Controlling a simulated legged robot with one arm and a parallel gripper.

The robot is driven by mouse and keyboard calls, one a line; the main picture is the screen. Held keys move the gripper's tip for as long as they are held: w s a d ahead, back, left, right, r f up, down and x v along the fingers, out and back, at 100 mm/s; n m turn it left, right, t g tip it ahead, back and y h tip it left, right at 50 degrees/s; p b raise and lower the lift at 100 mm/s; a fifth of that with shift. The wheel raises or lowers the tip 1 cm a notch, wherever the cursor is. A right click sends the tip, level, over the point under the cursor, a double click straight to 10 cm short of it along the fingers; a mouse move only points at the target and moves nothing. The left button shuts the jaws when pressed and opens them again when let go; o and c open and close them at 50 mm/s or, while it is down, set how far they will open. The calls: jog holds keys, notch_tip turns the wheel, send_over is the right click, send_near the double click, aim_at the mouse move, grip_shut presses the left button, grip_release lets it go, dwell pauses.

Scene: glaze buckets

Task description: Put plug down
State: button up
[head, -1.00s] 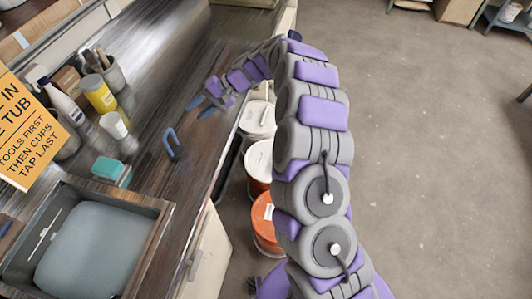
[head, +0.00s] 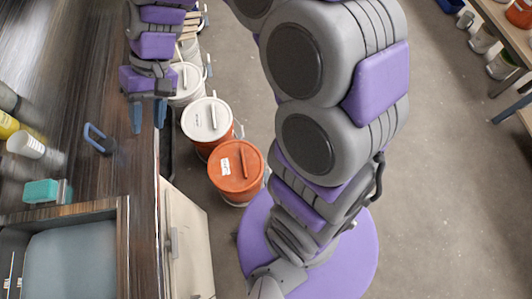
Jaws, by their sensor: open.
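A blue loop handle on a dark base, which looks like the plug (head: 97,138), stands on the dark wooden counter near its right edge. My gripper (head: 148,117) is open, its two blue-grey fingers apart and pointing down the picture. It is to the right of the plug, over the counter's edge, with nothing seen between the fingers. The plug and the gripper are apart. The tub (head: 62,213) is set in the counter at the lower left, with a wooden rim and a grey-blue inside, cut off by the picture edge.
A teal sponge (head: 40,191), a white cup (head: 26,144) and a yellow container (head: 7,125) are on the counter at left.

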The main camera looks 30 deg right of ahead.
jog(key=s+d+f+m+t+h, duration=0.1)
jog(key=s+d+h, duration=0.5)
jog(key=s+d, duration=1.1)
jog(key=s+f, duration=0.1)
jog(key=s, duration=0.2)
jog(key=shift+s+f, duration=0.2)
jog(key=shift+s, duration=0.2)
jog(key=shift+f+b, duration=0.45)
